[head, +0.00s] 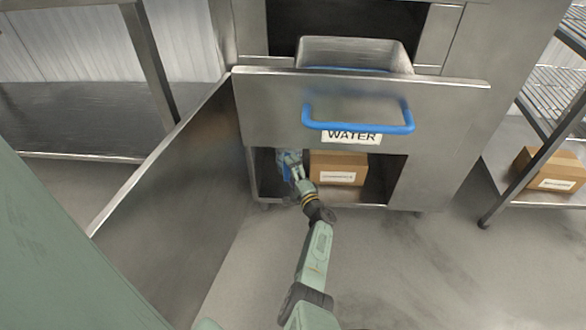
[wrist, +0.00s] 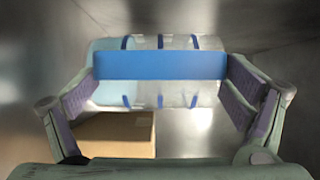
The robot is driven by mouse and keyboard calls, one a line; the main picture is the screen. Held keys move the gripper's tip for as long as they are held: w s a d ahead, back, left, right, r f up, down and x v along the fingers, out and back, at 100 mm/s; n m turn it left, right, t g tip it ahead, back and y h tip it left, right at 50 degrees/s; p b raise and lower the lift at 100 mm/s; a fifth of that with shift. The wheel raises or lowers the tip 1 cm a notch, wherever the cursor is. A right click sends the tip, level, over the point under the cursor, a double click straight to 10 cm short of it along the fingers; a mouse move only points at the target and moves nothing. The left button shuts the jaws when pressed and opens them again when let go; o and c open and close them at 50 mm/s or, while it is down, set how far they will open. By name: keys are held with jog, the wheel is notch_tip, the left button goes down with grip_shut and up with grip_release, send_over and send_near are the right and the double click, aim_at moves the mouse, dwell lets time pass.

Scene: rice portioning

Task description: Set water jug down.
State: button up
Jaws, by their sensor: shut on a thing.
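The water jug (wrist: 160,97) is clear with blue stripes and a broad blue band (wrist: 160,66). It lies across the wrist view, between the two fingers of my gripper (wrist: 162,85), which is shut on it. In the head view my gripper (head: 296,172) reaches into the left of the cabinet's lower compartment. Only a small bluish part of the jug (head: 286,156) shows there; the arm and the drawer front hide the rest. I cannot tell whether the jug touches the compartment floor.
A cardboard box (head: 338,168) stands right of the jug in the compartment. Above it an open drawer (head: 270,110) marked WATER, with a blue handle (head: 358,128), juts out. A metal door (head: 165,205) stands open at left. Another box (head: 552,170) sits on the right shelf.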

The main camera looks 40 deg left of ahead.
jog(key=shift+f+b, duration=0.95)
jog(key=shift+f, duration=0.95)
jog(key=shift+f, duration=0.1)
jog(key=o, duration=1.6)
jog(key=shift+f, duration=0.1)
